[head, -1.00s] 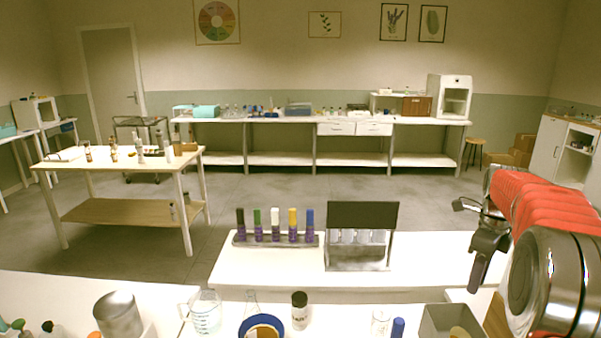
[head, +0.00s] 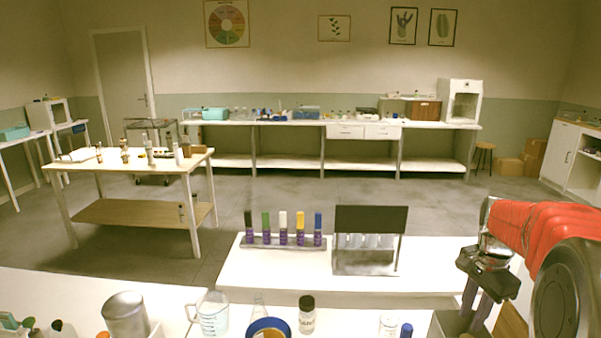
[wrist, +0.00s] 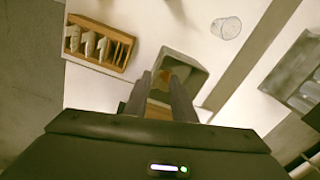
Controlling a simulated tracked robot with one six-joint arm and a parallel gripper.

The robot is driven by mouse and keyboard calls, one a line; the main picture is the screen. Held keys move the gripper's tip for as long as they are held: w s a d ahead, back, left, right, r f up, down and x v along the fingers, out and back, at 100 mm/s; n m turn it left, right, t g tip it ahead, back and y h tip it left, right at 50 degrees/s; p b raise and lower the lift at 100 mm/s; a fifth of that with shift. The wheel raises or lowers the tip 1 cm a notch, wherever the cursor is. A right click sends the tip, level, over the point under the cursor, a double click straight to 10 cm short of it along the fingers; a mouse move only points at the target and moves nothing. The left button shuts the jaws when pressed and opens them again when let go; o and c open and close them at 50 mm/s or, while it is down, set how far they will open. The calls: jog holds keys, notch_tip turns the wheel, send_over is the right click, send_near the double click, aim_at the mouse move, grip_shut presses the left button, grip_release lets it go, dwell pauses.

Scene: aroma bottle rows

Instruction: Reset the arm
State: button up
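My gripper (head: 474,318) hangs at the right of the head view with its dark fingers pointing down, beside and partly in front of a grey open bin (head: 444,325). In the wrist view, my gripper's two fingers (wrist: 160,76) stand apart with a gap between them and nothing held. They overlap the bin (wrist: 198,82) in that view; I cannot tell whether the tips are inside it. My red arm (head: 550,225) reaches in from the right edge.
A bottle rack (head: 285,246) with several coloured-cap bottles and a dark-panelled stand (head: 370,220) are on the raised white shelf. A beaker (head: 212,314), black-capped jar (head: 307,315) and glass (wrist: 226,28) stand on the bench. A wooden rack (wrist: 100,45) lies near the bin.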

jog(key=s+a+r+n+t, duration=0.2)
jog(key=s+a+n, duration=0.5)
jog(key=s+a, duration=0.3)
jog(key=s+a+r+n+t, duration=0.3)
jog(key=s+a+n, duration=0.5)
jog(key=s+a, duration=0.3)
jog(key=shift+a+r+n, duration=0.25)
jog(key=shift+a+n, duration=0.05)
jog(key=shift+a, duration=0.8)
dwell(1.0)
